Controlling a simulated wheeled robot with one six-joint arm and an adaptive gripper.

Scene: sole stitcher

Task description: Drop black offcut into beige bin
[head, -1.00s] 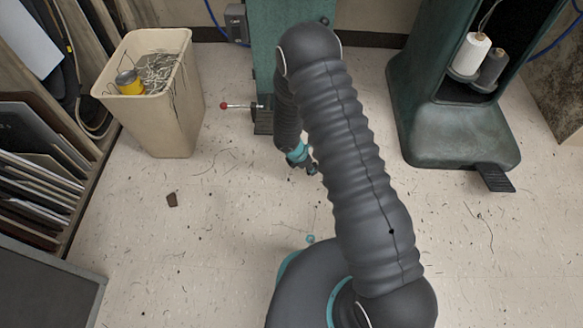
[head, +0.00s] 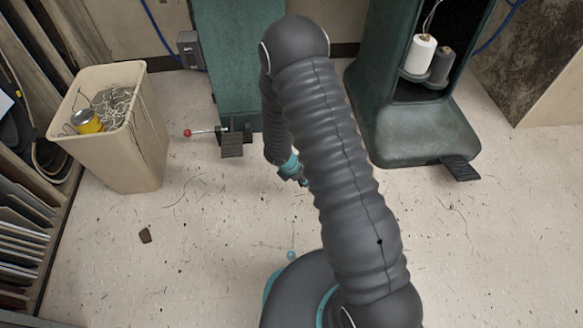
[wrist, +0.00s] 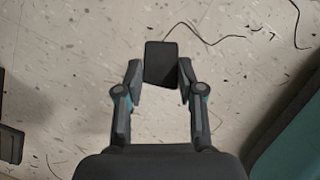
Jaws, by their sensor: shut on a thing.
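The black offcut (wrist: 161,63) is a small dark flat piece between the fingers of my gripper (wrist: 160,80) in the wrist view. My gripper is shut on it and holds it over the speckled floor. In the head view my gripper (head: 300,180) is low behind my arm, and the offcut cannot be made out there. The beige bin (head: 140,150) stands at the left in the head view, well apart from my gripper. It is open at the top and holds a yellow can and tangled pale scraps.
A brown scrap (head: 145,236) lies on the floor in front of the bin. A green machine base with a pedal (head: 232,146) and red-knobbed lever (head: 188,132) stands at the back. Another green machine (head: 420,140) is at the right. Racked boards (head: 22,235) line the left. Open floor lies between.

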